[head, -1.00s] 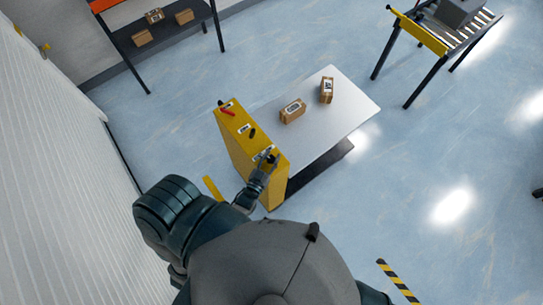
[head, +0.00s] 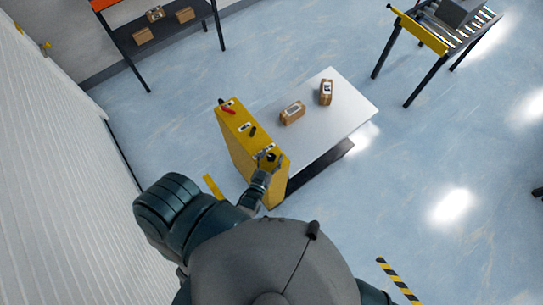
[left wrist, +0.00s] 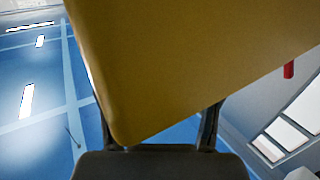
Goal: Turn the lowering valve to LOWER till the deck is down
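The lift table's white deck (head: 345,120) carries two cartons, a left one (head: 292,112) and a right one (head: 326,92). The yellow control cabinet (head: 240,150) stands along its left end. On its top are a red lever (head: 227,109), a black knob (head: 252,131) in the middle and a dark knob (head: 270,156) at the near end. Labels are too small to read. My left gripper (head: 268,161) is at the near knob, fingers spread; contact cannot be told. In the left wrist view the yellow panel (left wrist: 190,60) covers the knob. My right gripper is not in view.
A dark shelf (head: 185,32) with several cartons stands at the back left. A roller conveyor (head: 462,32) with a grey box stands at the back right. A white ribbed wall (head: 60,170) runs along the left. The floor right of the table is clear.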

